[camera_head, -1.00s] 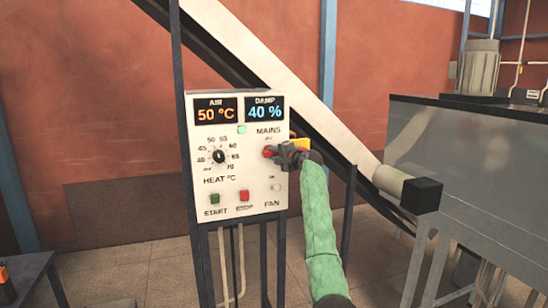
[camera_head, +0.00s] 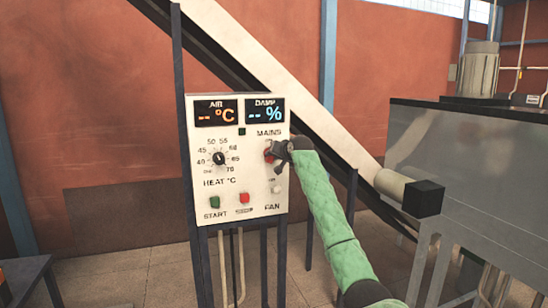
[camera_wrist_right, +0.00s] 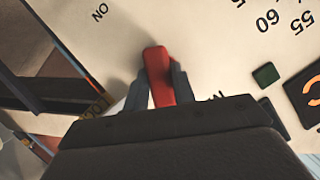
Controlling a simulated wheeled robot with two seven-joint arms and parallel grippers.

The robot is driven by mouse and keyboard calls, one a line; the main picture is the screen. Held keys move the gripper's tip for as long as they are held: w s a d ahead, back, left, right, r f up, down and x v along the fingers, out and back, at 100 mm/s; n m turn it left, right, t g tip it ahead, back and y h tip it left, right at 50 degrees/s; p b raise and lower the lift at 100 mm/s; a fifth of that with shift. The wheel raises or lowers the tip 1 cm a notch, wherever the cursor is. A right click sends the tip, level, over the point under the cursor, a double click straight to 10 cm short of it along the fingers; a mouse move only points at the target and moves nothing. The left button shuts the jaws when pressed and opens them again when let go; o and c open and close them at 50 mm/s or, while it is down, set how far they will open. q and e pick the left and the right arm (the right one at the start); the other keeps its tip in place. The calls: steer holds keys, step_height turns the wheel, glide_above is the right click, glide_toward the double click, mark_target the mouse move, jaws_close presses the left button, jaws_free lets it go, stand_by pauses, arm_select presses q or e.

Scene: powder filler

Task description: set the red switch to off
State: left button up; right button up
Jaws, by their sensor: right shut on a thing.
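The red switch (camera_head: 268,155) sits under the MAINS label at the right side of the white control panel (camera_head: 200,180). My right gripper (camera_head: 276,160) is at the panel and partly covers the switch. In the right wrist view the red handle (camera_wrist_right: 156,65) stands between the two fingers of my right gripper (camera_wrist_right: 156,88), which is shut on it. My left gripper is not in view.
The heat dial (camera_head: 219,158), green START button (camera_head: 215,202), red button (camera_head: 244,198) and FAN switch (camera_head: 277,187) are on the same panel. A slanted conveyor (camera_head: 270,85) runs behind it. A metal tank (camera_head: 470,165) stands at the right.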

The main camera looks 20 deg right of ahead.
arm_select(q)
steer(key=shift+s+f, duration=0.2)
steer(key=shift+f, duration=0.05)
arm_select(e)
steer(key=shift+a+f+n+h, duration=0.15)
steer(key=shift+n+h, duration=1.05)
steer(key=shift+n, duration=0.6)
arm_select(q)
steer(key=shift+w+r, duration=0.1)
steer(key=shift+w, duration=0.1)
arm_select(e)
steer(key=o, duration=1)
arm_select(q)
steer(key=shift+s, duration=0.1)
